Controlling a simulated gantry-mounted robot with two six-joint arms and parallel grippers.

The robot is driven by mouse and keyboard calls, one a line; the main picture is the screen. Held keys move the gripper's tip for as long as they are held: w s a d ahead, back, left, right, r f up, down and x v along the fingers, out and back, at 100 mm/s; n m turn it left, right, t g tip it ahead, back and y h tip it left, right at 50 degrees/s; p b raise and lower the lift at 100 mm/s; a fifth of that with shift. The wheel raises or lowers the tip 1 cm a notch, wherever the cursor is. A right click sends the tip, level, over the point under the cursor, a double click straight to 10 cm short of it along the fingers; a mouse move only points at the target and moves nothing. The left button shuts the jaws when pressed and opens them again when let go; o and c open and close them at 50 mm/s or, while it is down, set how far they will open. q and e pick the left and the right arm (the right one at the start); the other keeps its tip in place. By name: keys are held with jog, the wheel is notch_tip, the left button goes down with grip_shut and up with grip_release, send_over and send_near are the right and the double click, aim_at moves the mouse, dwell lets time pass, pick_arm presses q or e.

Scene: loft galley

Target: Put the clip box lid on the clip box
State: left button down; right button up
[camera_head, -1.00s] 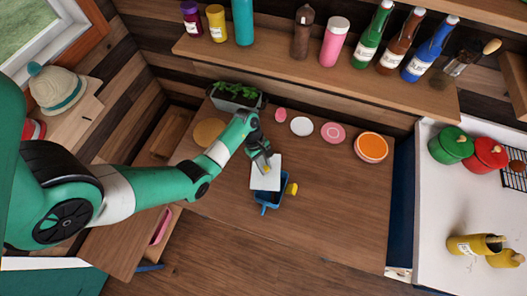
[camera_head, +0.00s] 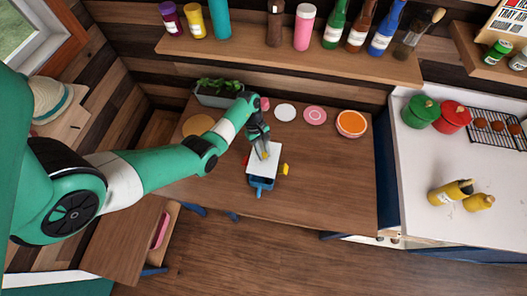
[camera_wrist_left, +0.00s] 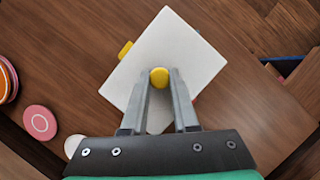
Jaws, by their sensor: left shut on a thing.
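The clip box lid (camera_head: 261,164) is a flat white square with a yellow knob (camera_wrist_left: 159,77). My left gripper (camera_head: 264,152) is shut on the knob, with one finger on each side in the left wrist view. The blue clip box (camera_head: 262,184) is on the wooden table, partly hidden under the lid. Its near end shows beyond the lid. A yellow clip (camera_head: 285,169) sticks out at the right, and a bit of red shows at the left. I cannot tell whether the lid touches the box. My right gripper is not in view.
Behind the lid are a planter (camera_head: 220,94), a white disc (camera_head: 285,112), a pink disc (camera_head: 315,115) and an orange plate (camera_head: 351,123). A brown round mat (camera_head: 198,125) lies at the back left. The table right of the box is clear.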

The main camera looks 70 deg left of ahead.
aim_at(263, 163)
pick_arm(q)
notch_tip(263, 163, down, 9)
jog(key=b, duration=0.7)
jog(key=shift+r, duration=0.15)
jog(key=shift+f, duration=0.35)
dwell(1.4)
jog(key=c, duration=0.6)
grip_release()
jog(key=shift+r, duration=0.1)
